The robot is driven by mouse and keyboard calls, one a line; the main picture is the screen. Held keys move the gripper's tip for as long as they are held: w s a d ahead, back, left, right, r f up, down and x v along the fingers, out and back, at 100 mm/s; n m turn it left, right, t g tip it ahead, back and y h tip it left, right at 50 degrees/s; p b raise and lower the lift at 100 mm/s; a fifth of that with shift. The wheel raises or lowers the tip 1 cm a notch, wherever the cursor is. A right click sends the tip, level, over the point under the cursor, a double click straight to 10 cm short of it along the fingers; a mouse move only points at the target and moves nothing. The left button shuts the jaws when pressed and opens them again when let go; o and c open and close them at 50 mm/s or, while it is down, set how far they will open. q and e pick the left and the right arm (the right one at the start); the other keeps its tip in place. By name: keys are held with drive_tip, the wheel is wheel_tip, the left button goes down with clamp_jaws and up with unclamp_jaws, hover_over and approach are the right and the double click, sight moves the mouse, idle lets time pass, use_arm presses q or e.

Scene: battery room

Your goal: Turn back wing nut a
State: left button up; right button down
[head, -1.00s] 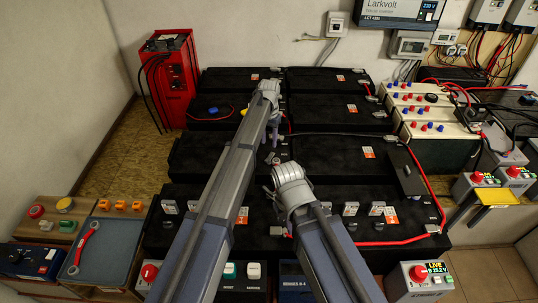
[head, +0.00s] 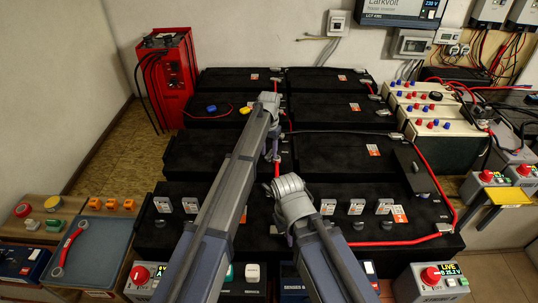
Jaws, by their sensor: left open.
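Several black batteries (head: 215,152) stand in rows on the floor ahead. I cannot tell for certain which fitting is wing nut a. A blue knob-like piece (head: 211,109) and a yellow one (head: 245,111) sit on the left battery of the second row. My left gripper (head: 272,153) is open, pointing down at the gap between the left and right batteries, right of and nearer than the yellow piece. My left arm hides part of the batteries under it. My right gripper (head: 290,238) hangs low over the front battery row; its jaws are too small and covered to read.
A red charger (head: 165,82) stands at the back left. A red cable (head: 436,180) runs along the right batteries. Control boxes (head: 440,281) line the front right.

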use_arm(q)
clamp_jaws()
idle(0.3)
idle(0.3)
